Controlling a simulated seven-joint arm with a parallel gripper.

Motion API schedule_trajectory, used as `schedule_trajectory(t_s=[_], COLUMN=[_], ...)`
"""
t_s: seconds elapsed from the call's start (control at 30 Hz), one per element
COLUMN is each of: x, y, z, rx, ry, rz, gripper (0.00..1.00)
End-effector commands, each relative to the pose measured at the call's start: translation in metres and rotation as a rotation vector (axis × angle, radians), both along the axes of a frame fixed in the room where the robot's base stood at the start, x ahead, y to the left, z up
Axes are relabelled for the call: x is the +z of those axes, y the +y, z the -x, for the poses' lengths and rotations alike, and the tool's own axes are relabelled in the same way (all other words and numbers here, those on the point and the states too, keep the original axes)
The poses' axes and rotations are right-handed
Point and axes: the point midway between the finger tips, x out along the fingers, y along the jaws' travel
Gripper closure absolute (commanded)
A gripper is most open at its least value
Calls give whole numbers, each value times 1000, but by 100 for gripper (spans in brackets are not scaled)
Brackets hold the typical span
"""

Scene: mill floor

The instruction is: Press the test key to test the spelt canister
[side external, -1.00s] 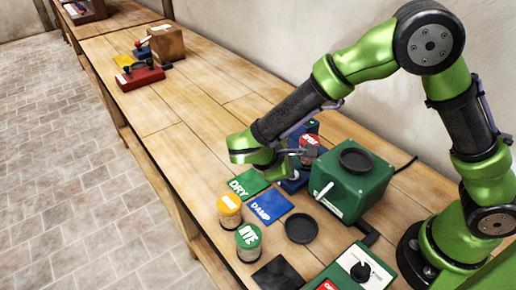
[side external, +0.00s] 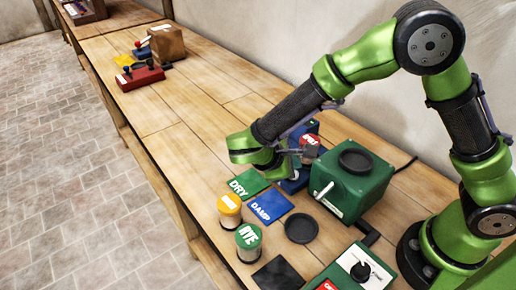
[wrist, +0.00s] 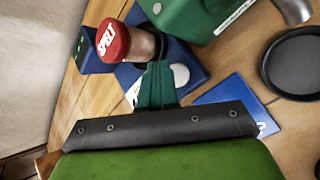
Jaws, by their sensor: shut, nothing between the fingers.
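The spelt canister (wrist: 114,41), with a red lid lettered SPELT, stands on a blue tester (wrist: 193,56) in the wrist view. Its red lid also shows in the side view (side external: 309,141), the body partly hidden by my gripper. A round pale key (wrist: 180,76) sits on the tester's top beside the canister. My gripper (wrist: 157,72) is shut and empty, its dark green fingertips close to the key, on its left in the wrist view. I cannot tell whether they touch the tester. In the side view my gripper (side external: 287,160) is in front of the canister.
A green mill box (side external: 345,183) stands right of the tester. DRY (side external: 248,183) and DAMP (side external: 269,207) cards, a yellow-lidded canister (side external: 230,210), a RYE canister (side external: 248,243) and a black dish (side external: 301,228) lie nearer the front.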

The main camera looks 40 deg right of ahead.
Motion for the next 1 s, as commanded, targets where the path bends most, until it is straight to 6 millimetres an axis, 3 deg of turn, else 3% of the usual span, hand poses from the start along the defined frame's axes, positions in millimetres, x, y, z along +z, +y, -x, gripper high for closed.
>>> schedule_trajectory(t_s=[1.0], x=[-9], y=[0], z=[0], rx=[0], ry=[0], rz=[0], gripper=[100])
